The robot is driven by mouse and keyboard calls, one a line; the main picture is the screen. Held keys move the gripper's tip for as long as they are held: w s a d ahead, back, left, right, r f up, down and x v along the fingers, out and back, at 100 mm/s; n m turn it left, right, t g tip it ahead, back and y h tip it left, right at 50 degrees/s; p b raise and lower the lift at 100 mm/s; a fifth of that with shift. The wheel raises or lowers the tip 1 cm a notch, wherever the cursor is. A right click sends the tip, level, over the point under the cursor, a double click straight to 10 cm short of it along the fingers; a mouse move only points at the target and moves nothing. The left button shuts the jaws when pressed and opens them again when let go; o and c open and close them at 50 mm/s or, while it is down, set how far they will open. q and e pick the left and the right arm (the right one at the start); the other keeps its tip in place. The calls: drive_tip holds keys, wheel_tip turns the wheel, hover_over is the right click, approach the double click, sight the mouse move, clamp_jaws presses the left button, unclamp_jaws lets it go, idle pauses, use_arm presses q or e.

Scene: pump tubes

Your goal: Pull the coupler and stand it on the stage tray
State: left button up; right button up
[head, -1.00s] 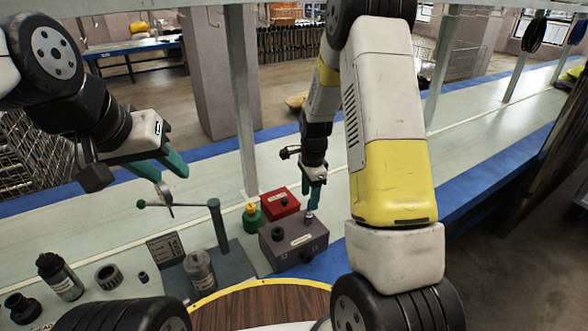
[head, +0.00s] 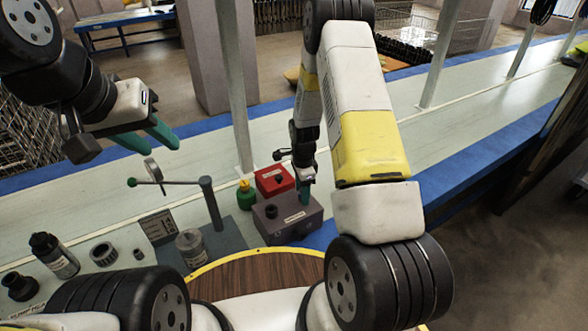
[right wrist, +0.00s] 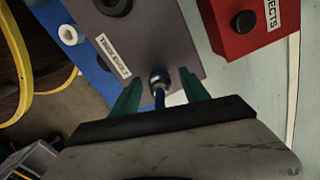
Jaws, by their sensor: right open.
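A small coupler (right wrist: 158,78), metallic with a blue stem, shows in the right wrist view at the edge of a purple-grey box (right wrist: 165,30). The box also shows in the head view (head: 290,228). My right gripper (right wrist: 160,92) is open, with one green finger on each side of the coupler; contact cannot be told. In the head view my right gripper (head: 304,193) is over the box's right end and hides the coupler. My left gripper (head: 157,138) is open and empty, above the table at left. I cannot tell for sure which thing is the stage tray.
A red box (head: 274,180) and a green-yellow bottle (head: 245,194) stand behind the purple box. A dark plate (head: 228,237) bears a post with a green-knobbed arm (head: 165,183) and a grey jar (head: 191,248). Bottles and rings lie left. A round wooden top (head: 260,275) is in front.

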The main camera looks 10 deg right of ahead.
clamp_jaws()
drive_tip(key=c, duration=0.8)
unclamp_jaws()
clamp_jaws()
drive_tip(key=shift+r, duration=0.75)
drive_tip(key=shift+r, duration=1.9)
